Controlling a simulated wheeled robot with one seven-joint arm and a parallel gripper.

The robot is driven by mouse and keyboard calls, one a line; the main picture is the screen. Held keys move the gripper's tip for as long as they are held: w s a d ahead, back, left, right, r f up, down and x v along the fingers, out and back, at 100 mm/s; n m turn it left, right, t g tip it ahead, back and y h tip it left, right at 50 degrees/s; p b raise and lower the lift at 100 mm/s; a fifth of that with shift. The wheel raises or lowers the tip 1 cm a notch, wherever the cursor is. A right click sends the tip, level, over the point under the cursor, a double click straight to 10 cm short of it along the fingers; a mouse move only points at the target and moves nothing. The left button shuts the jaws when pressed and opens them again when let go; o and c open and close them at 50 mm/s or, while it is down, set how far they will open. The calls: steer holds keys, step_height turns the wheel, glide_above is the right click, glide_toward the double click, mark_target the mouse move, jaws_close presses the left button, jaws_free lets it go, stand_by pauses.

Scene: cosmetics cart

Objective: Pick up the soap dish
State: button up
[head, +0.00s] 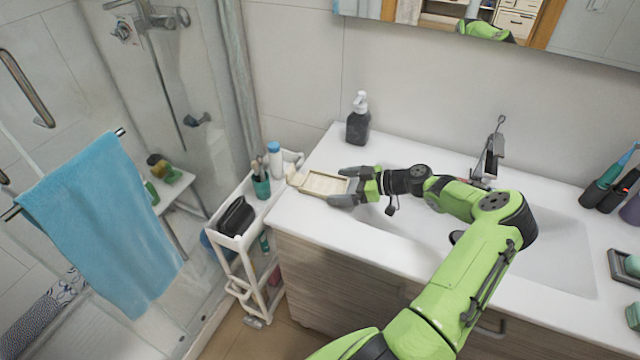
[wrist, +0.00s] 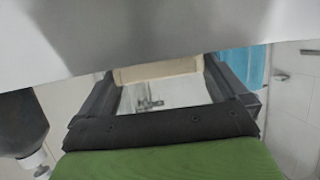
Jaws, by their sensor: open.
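The soap dish (head: 322,183), a shallow cream rectangular dish, is at the left end of the white counter in the head view. My gripper (head: 344,186) is open at its right end, with one finger toward the back edge and one toward the front. In the wrist view, a cream strip of the dish (wrist: 157,72) shows between the far ends of my open fingers (wrist: 160,85). I cannot tell whether the fingers touch it. A pale grey surface hides the top of the wrist view.
A dark pump bottle (head: 358,120) stands behind the dish. A white cart (head: 243,238) with a teal cup (head: 261,187) and white bottle (head: 275,160) is left of the counter. The sink (head: 560,240) and a dark tray (head: 622,268) with green soap are right.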

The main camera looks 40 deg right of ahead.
steer(key=shift+w+a, duration=0.2)
steer(key=c, duration=0.4)
steer(key=shift+r, duration=0.1)
steer(key=c, duration=0.3)
